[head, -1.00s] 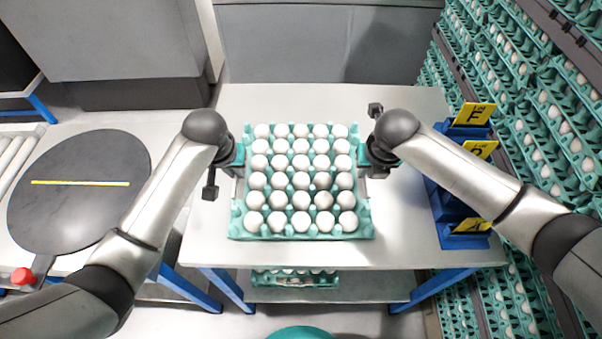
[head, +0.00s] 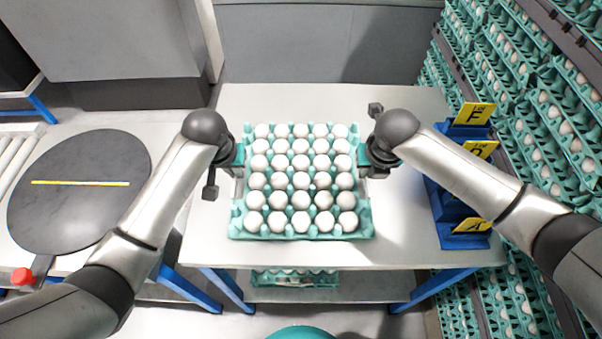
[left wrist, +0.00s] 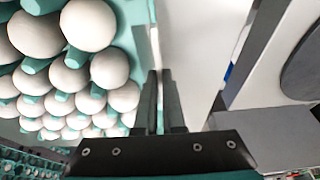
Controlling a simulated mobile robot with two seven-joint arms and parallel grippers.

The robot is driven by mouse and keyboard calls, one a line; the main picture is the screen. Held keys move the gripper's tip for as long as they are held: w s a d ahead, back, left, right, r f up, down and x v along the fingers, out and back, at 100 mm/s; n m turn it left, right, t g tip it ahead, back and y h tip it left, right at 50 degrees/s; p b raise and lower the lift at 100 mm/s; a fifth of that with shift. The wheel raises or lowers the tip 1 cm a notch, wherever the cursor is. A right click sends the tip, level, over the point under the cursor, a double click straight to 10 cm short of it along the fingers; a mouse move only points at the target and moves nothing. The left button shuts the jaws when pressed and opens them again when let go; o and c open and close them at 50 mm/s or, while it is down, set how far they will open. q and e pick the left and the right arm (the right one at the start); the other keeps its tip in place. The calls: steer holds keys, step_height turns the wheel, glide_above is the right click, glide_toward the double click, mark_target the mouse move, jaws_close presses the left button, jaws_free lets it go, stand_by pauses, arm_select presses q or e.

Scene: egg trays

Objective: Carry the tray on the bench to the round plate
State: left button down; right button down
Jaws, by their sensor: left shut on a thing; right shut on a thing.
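A teal tray (head: 302,236) full of white eggs is on the white bench (head: 400,225). I cannot tell whether it rests on the top or is just above it. My left gripper (head: 236,158) is shut on the tray's left side, and my right gripper (head: 366,160) is shut on its right side. In the left wrist view the left fingers (left wrist: 160,100) are at the edge of the egg tray (left wrist: 128,28). The round dark plate (head: 80,205) with a yellow line lies to the left, empty.
Blue holders with yellow letter cards (head: 475,150) stand at the bench's right edge. Racks of egg trays (head: 540,130) fill the right side. A red knob (head: 22,276) is near the plate. Another egg tray (head: 295,279) sits on the shelf below. A gap separates bench and plate table.

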stand_by(0.6)
arm_select(q)
steer(key=shift+w+r, duration=0.15)
steer(key=shift+r, duration=0.05)
arm_select(e)
steer(key=shift+w+r, duration=0.2)
steer(key=shift+r, duration=0.1)
